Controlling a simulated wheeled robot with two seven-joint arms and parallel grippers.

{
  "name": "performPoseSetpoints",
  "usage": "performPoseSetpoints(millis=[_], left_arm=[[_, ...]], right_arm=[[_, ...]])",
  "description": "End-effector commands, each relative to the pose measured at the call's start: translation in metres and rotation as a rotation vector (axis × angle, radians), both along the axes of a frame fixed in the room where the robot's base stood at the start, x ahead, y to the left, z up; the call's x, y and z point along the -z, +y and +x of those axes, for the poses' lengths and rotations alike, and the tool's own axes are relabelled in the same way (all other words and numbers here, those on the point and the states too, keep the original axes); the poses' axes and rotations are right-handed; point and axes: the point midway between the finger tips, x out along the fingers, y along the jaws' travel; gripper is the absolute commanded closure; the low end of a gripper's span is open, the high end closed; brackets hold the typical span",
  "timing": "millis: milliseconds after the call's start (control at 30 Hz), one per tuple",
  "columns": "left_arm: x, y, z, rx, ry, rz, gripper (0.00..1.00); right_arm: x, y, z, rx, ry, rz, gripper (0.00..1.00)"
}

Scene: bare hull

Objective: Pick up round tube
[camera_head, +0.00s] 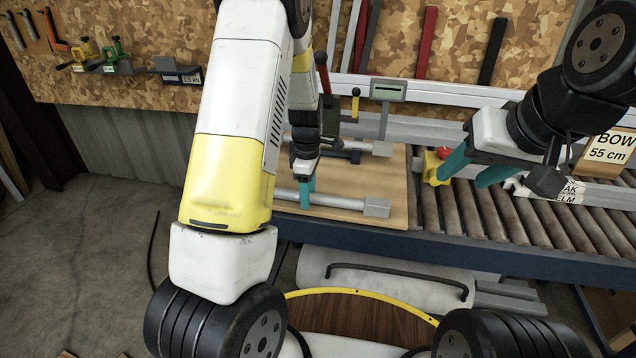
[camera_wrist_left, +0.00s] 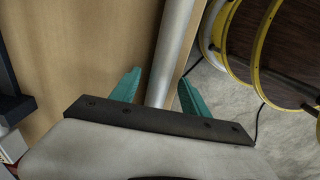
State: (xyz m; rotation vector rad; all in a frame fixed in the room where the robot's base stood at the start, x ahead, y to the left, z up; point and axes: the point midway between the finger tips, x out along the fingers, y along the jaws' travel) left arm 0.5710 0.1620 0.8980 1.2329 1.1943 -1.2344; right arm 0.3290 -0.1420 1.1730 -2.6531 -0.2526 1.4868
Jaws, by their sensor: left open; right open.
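A grey round tube (camera_head: 338,201) lies on the wooden board (camera_head: 398,180), with a square block (camera_head: 376,208) at its right end. My left gripper (camera_head: 307,190) is open over this tube. In the left wrist view the tube (camera_wrist_left: 172,50) runs between the two teal fingertips of the gripper (camera_wrist_left: 160,90), with gaps on both sides. The tube's left part is hidden behind my left arm in the head view. My right gripper (camera_head: 472,172) is open and empty above the roller conveyor, to the right of the board.
A second grey tube (camera_head: 355,145) with a block end lies farther back on the board. A yellow part with a red knob (camera_head: 436,165) stands by my right gripper. The roller conveyor (camera_head: 530,222) extends right. Tools hang on the back wall.

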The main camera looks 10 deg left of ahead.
Motion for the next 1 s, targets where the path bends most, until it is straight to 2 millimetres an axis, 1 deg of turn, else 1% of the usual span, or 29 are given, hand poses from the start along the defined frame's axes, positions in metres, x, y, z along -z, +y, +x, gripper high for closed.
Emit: performPoseSetpoints(millis=[200,267,400,467,500,867,1000], left_arm=[[0.0009,-0.0001,0.0002,0.000,-0.001,0.000,0.46],[0.0008,-0.0001,0.0002,0.000,-0.001,0.000,0.58],[0.0007,-0.0001,0.0002,0.001,-0.001,0.000,0.85],[0.0006,-0.0001,0.0002,0.001,-0.001,0.000,0.97],[0.0006,-0.0001,0.0002,0.001,-0.001,0.000,1.00],[-0.0003,-0.0001,0.0007,0.001,-0.002,0.000,1.00],[-0.0057,-0.0003,0.0011,0.001,-0.004,0.000,1.00]], right_arm=[[0.0000,0.0000,0.0000,0.000,0.000,0.000,0.50],[0.0000,0.0000,0.0000,0.000,0.000,0.000,0.50],[0.0000,0.0000,0.0000,0.000,0.000,0.000,0.50],[0.0000,0.0000,0.0000,0.000,0.000,0.000,0.50],[0.0000,0.0000,0.0000,0.000,0.000,0.000,0.50],[0.0000,0.0000,0.0000,0.000,0.000,0.000,0.50],[0.0000,0.0000,0.0000,0.000,0.000,0.000,0.50]])
